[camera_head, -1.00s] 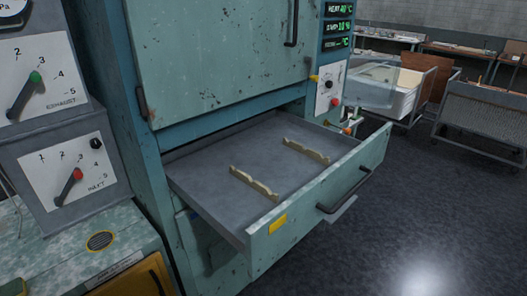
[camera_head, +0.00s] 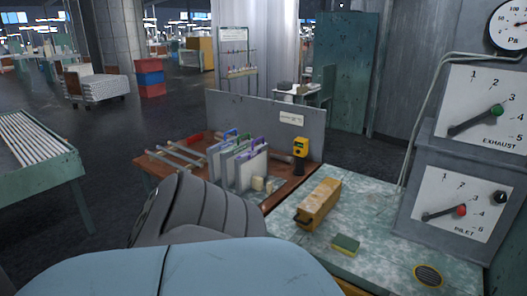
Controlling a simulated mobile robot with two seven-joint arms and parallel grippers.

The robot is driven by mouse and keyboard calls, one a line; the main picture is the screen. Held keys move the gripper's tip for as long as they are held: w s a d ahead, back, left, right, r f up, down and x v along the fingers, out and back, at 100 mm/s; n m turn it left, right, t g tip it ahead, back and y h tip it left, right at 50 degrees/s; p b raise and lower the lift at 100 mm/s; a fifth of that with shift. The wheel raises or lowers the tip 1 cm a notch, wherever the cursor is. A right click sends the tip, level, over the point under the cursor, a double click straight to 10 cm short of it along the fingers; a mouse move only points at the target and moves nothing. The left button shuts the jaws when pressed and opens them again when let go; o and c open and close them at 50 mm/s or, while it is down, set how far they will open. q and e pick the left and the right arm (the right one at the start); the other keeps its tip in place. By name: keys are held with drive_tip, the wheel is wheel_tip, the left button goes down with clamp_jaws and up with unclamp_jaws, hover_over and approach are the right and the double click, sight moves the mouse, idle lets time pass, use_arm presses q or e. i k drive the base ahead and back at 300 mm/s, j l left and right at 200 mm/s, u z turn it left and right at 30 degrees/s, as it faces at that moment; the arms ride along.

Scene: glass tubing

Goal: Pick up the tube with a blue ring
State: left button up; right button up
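I cannot make out any tube with a blue ring. Several pale rods or tubes lie side by side on the green table (camera_head: 62,172) at the left; no rings can be told on them. A few more pale bars (camera_head: 172,158) lie at the left of a brown workbench (camera_head: 150,181). Upright grey panels (camera_head: 250,170) with blue, green and purple tops stand on that bench. A far rack (camera_head: 238,64) holds small coloured items, too small to identify. Neither of my grippers is in view; my grey and light blue body parts cover the bottom centre and hide part of the bench.
Grey exhaust and inlet panels (camera_head: 470,200) stand at the right. A yellow device (camera_head: 300,148) is on the bench. Dark floor is open at the left, between table and bench.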

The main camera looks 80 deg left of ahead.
sight(183, 158)
drive_tip(key=u, duration=1.8)
drive_tip(key=j+u, duration=0.2)
drive_tip(key=u, duration=0.2)
drive_tip(key=i+j+u, duration=0.15)
drive_tip(key=u, duration=0.25)
drive_tip(key=i+j+u, duration=0.1)
drive_tip(key=u, duration=0.25)
drive_tip(key=i+j, duration=0.65)
drive_tip(key=j, duration=0.15)
